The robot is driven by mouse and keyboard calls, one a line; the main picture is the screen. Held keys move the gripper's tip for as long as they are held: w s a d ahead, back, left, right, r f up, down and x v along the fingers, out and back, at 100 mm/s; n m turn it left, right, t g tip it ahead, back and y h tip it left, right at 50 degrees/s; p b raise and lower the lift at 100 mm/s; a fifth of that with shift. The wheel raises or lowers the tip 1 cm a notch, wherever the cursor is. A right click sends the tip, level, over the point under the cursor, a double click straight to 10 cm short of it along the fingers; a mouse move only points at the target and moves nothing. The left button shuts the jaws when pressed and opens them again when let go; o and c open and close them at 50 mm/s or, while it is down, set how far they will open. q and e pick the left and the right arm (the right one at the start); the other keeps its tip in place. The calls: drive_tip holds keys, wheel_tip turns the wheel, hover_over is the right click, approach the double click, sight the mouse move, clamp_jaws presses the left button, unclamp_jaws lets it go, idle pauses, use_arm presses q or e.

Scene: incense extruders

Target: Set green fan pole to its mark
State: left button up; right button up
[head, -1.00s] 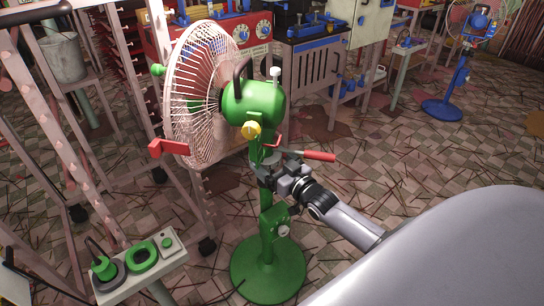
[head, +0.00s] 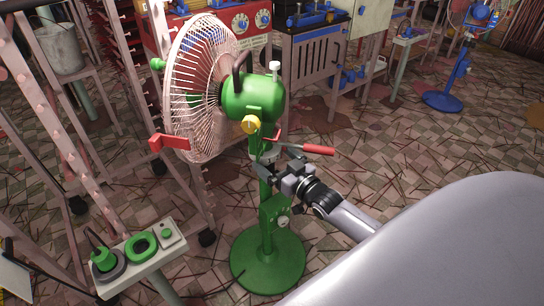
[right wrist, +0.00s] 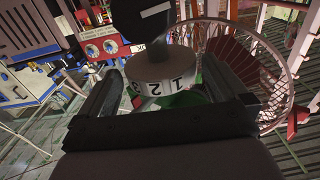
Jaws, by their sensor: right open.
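The green fan (head: 252,98) stands upright on a round green base (head: 267,262), with a white wire cage facing left. My right gripper (head: 272,173) is at the upper pole, just below the collar and lever. In the right wrist view its open fingers (right wrist: 165,95) lie on either side of a pale ring numbered 1, 2, 3 (right wrist: 160,82). Contact between fingers and pole cannot be told. My left gripper is out of view.
A small stand with green controls (head: 140,250) is at the lower left. A pale rack (head: 75,140) rises close on the left. Behind the fan stand a red panel with dials (head: 235,22) and a slatted cabinet (head: 318,60). A blue fan (head: 450,90) stands far right.

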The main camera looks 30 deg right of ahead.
drive_tip(key=s+p, duration=0.1)
drive_tip(key=s, duration=0.2)
drive_tip(key=shift+s+d, duration=0.15)
drive_tip(key=shift+s, duration=0.25)
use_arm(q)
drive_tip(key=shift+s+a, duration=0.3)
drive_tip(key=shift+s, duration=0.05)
use_arm(e)
drive_tip(key=shift+s+d+f, duration=0.1)
drive_tip(key=shift+s, duration=0.8)
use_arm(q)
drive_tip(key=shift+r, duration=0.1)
